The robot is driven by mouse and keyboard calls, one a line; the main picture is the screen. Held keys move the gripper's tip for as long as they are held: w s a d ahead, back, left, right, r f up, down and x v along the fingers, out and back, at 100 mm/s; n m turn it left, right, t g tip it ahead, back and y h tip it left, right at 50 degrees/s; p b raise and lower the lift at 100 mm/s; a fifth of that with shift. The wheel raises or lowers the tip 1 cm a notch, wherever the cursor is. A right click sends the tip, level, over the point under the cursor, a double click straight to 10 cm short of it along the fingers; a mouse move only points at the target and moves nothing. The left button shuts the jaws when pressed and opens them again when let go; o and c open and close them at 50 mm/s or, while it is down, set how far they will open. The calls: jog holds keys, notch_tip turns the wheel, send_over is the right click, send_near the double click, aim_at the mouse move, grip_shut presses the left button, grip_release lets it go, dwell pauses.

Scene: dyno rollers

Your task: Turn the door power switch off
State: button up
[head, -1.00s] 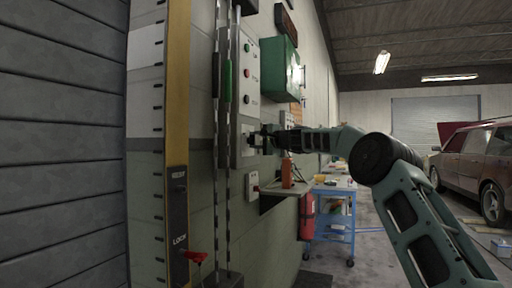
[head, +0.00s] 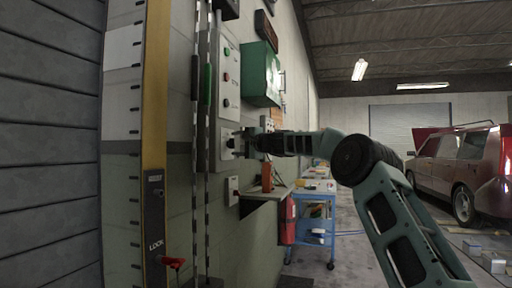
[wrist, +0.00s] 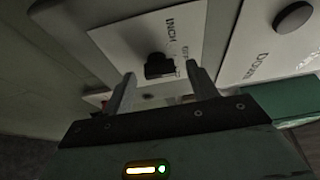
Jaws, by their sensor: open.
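In the wrist view a black knob (wrist: 159,66) sits on a white plate (wrist: 125,42) with dark lettering that is only partly readable. I cannot tell for certain that it is the door power switch. My gripper (wrist: 160,84) is open, with one finger on each side of the knob in that view; contact cannot be told. In the head view my gripper (head: 244,143) is at the wall, in front of a pale switch plate (head: 228,158) below the button panel (head: 229,95). The gripper hides part of that plate.
A green cabinet (head: 260,74) juts out above. A blue cart (head: 315,222) and a red car (head: 458,170) stand farther back.

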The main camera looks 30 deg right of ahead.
jog(key=b+v, duration=0.6)
jog(key=v, duration=1)
jog(key=shift+d, duration=0.1)
